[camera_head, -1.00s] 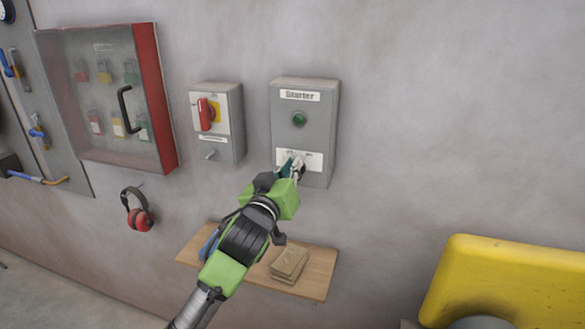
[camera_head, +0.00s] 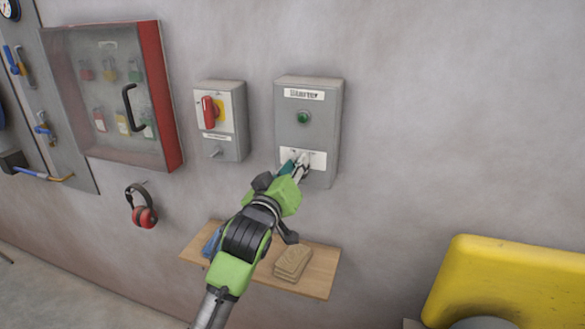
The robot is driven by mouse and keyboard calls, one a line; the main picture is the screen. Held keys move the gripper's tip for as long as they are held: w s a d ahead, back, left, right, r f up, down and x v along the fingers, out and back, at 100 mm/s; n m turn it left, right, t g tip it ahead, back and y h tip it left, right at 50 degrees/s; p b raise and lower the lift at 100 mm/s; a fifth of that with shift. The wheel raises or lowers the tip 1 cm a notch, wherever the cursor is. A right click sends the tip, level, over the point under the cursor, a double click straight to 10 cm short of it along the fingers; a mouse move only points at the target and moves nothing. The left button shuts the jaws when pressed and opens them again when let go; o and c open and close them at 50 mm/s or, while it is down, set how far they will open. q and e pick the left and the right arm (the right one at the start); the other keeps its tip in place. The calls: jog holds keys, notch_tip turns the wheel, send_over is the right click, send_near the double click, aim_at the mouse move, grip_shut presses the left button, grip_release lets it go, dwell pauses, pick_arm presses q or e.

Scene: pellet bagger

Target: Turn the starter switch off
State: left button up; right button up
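The starter box (camera_head: 327,124) is a grey wall box with a "Starter" label at its top and a green round light or button (camera_head: 303,118) below it. A white plate (camera_head: 319,158) sits on its lower front. My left gripper (camera_head: 301,163) is at this plate, its fingertips at or very near the small switch there. The fingers hide most of the switch, so its position and whether they touch it cannot be made out. The finger gap is too small to judge. My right gripper is not in view.
Left of the starter is a grey box with a red rotary handle (camera_head: 209,112). Further left hang a padlock cabinet (camera_head: 172,100) and red earmuffs (camera_head: 145,216). A wooden shelf (camera_head: 318,275) with folded tan cloths (camera_head: 292,262) is below my arm. A yellow machine part (camera_head: 510,270) stands at lower right.

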pick_arm(q)
jog(key=v, duration=1.2)
